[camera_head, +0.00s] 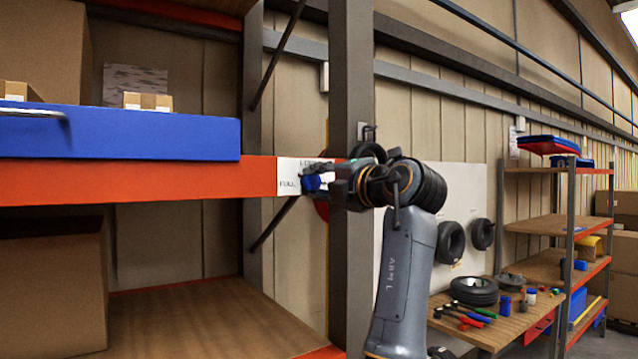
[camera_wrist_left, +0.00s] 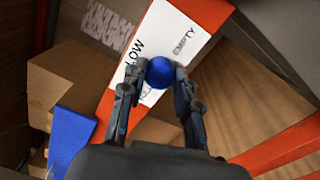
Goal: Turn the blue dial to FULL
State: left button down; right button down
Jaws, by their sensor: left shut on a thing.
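The blue dial (camera_head: 312,183) sits on a white label plate (camera_head: 289,167) at the right end of an orange shelf beam. FULL is readable on the plate's left side in the head view. In the left wrist view the dial (camera_wrist_left: 159,72) is a round blue knob on the plate (camera_wrist_left: 165,27), with LOW and EMPTY readable and a third word mostly hidden. My left gripper (camera_head: 324,180) reaches in from the right and is shut on the dial. Its two fingers (camera_wrist_left: 157,80) flank the knob. I cannot see a pointer on the dial. My right gripper is not in view.
A blue tray (camera_head: 120,135) stands on the shelf above the orange beam (camera_head: 140,181). Cardboard boxes (camera_head: 50,285) stand on the left. A grey upright post (camera_head: 350,80) stands close by my left arm. A workbench (camera_head: 500,325) with tools and tyres is at the right.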

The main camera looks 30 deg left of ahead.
pick_arm(q)
jog(key=c, duration=1)
grip_release()
jog(key=shift+d, duration=0.1)
jog(key=v, duration=1.1)
jog(key=shift+s+d+f, duration=0.15)
jog(key=shift+s+d, duration=0.05)
jog(key=shift+d, duration=0.15)
